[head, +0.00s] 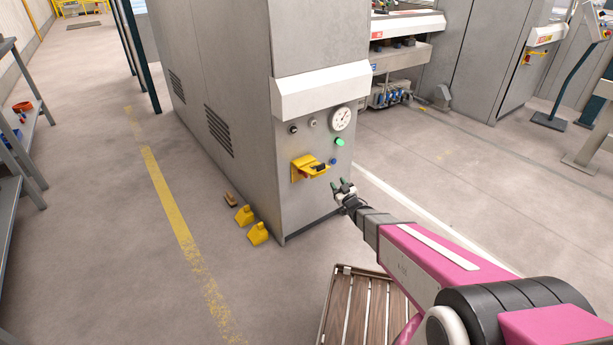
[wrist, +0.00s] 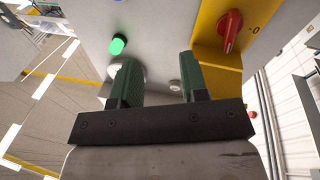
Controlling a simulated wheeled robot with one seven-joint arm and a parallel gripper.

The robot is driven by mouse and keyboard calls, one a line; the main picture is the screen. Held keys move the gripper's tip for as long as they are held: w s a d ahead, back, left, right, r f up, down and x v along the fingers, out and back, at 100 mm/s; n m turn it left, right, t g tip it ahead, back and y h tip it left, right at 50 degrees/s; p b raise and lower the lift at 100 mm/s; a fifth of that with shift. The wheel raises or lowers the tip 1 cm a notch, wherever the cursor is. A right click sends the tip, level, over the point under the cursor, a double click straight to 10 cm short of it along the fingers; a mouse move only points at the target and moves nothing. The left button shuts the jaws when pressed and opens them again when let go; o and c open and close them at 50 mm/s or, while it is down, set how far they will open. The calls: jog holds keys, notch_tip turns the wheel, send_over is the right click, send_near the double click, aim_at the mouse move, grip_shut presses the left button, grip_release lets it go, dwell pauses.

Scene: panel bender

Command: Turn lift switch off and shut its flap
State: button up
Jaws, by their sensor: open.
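The lift switch is a yellow unit (head: 299,168) on the grey cabinet's end face. Its yellow flap (head: 317,174) juts outward from the panel, so it stands open. In the wrist view the red knob (wrist: 230,30) shows uncovered on its yellow plate (wrist: 210,25). The knob's long side lies roughly upright in that picture, and a "0" mark is to its right, not in line with it. My gripper (head: 345,186) is open and empty, to the lower right of the switch in the head view. Its dark green fingers (wrist: 160,85) are apart from the knob.
A green lamp (head: 339,142), a blue button (head: 333,161) and a round gauge (head: 342,119) are on the same panel. Yellow wedge-like blocks (head: 258,233) lie on the floor by the cabinet. A slatted wooden pallet (head: 343,310) lies below my arm.

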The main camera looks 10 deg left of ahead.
aim_at(306, 174)
jog(key=s+a+f+n+g+y, duration=0.2)
jog(key=s+a+n+g+y, duration=0.15)
jog(key=a+y, duration=0.35)
jog(key=shift+n+t, duration=0.35)
jog(key=shift+t, duration=0.1)
jog(key=x, duration=1)
jog(key=shift+s, duration=0.15)
grip_shut()
